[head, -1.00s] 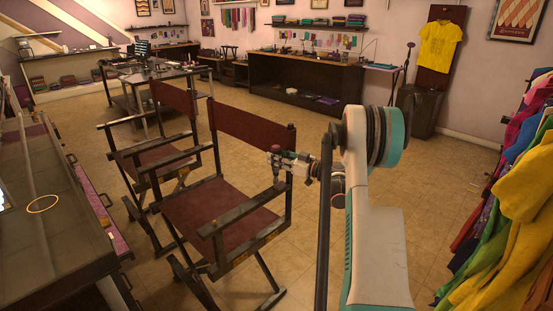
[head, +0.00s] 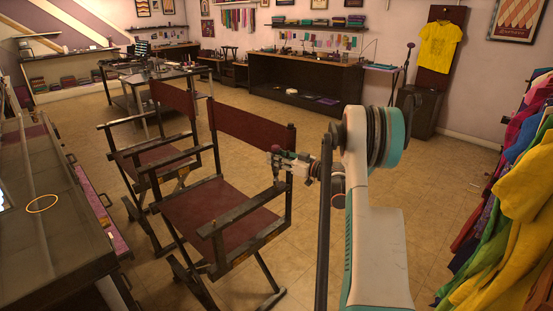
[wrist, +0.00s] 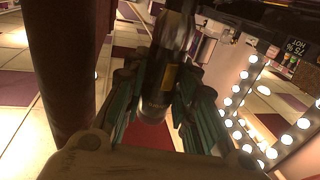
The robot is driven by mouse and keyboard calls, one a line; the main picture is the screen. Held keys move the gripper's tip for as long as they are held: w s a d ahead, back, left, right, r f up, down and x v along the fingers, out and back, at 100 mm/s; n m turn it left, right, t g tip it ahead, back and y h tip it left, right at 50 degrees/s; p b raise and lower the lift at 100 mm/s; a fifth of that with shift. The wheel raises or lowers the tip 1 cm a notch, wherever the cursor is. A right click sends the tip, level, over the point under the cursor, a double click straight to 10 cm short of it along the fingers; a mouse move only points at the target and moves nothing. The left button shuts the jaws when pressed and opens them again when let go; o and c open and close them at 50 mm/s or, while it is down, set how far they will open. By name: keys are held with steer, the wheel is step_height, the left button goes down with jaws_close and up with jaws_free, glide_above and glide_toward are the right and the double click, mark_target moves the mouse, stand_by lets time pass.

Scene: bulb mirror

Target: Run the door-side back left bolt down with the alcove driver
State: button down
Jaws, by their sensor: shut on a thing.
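My gripper (head: 281,167) is at the near right side of the closer director's chair (head: 215,220), by its back post and armrest. In the wrist view my gripper (wrist: 158,108) is shut on a dark cylindrical thing with a yellowish patch, which looks like the driver (wrist: 166,75). In the head view a dark reddish knob, likely the driver's top (head: 276,149), sticks up above the fingers. The driver's tip and whether it touches a bolt cannot be made out. No bolt can be told apart in either view.
A second director's chair (head: 165,155) stands behind the closer one. A dark glass-topped counter (head: 50,235) is at the left, and a rack of bright clothes (head: 510,220) at the right. A lit bulb mirror (wrist: 270,115) shows in the wrist view. Tiled floor is clear beyond.

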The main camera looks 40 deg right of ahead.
steer(key=shift+f+b, duration=0.45)
steer(key=shift+f, duration=0.65)
stand_by(1.1)
steer(key=shift+r+p, duration=0.4)
steer(key=shift+r, duration=0.6)
stand_by(1.7)
